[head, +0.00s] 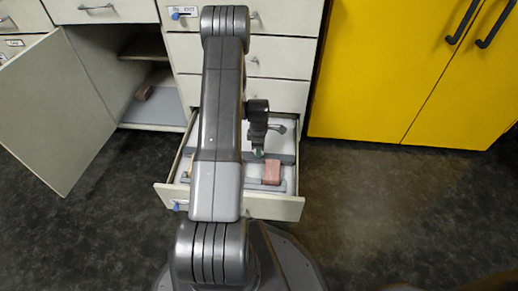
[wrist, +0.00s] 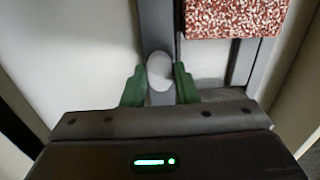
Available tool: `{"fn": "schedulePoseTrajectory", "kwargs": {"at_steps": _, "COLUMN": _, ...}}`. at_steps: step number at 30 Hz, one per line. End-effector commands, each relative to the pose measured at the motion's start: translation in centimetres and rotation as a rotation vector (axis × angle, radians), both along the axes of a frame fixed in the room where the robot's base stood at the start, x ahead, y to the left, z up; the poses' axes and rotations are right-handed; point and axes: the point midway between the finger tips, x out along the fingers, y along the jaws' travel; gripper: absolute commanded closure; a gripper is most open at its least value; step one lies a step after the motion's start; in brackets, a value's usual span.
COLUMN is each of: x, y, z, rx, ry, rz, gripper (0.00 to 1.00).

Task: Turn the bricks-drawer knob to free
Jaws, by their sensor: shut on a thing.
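The bricks drawer (head: 277,207) is pulled open in front of the cabinet. A reddish brick (head: 272,172) lies in it; in the wrist view it is speckled red and white (wrist: 236,16). My gripper (head: 258,152) is down inside the drawer, behind the brick. In the wrist view its green fingers (wrist: 160,76) are shut on a pale rounded knob (wrist: 159,64) at a grey bar (wrist: 157,25). The turn of the knob cannot be told. My arm hides the left part of the drawer.
A cabinet door (head: 62,110) stands open at left, with a brown block (head: 144,92) inside. Closed drawers (head: 278,58) are above the open one. Yellow cabinets (head: 380,80) stand at right. The dark floor (head: 400,210) at right is clear.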

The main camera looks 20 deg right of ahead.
Motion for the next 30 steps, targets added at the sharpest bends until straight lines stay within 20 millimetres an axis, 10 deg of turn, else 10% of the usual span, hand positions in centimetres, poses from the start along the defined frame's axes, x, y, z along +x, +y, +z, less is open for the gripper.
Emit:
{"fn": "schedulePoseTrajectory", "kwargs": {"at_steps": 6, "x": 0.0, "y": 0.0, "z": 0.0, "rx": 0.000, "ry": 0.001, "rz": 0.001, "gripper": 0.96}}
{"fn": "schedulePoseTrajectory", "kwargs": {"at_steps": 7, "x": 0.0, "y": 0.0, "z": 0.0, "rx": 0.000, "ry": 0.001, "rz": 0.001, "gripper": 0.72}}
{"fn": "schedulePoseTrajectory", "kwargs": {"at_steps": 10, "x": 0.0, "y": 0.0, "z": 0.0, "rx": 0.000, "ry": 0.000, "rz": 0.000, "gripper": 0.52}}
{"fn": "schedulePoseTrajectory", "kwargs": {"at_steps": 21, "x": 0.0, "y": 0.0, "z": 0.6, "rx": 0.000, "ry": -0.001, "rz": -0.001, "gripper": 0.52}}
{"fn": "schedulePoseTrajectory", "kwargs": {"at_steps": 30, "x": 0.1, "y": 0.0, "z": 6.7, "rx": -0.002, "ry": -0.004, "rz": 0.000, "gripper": 0.52}}
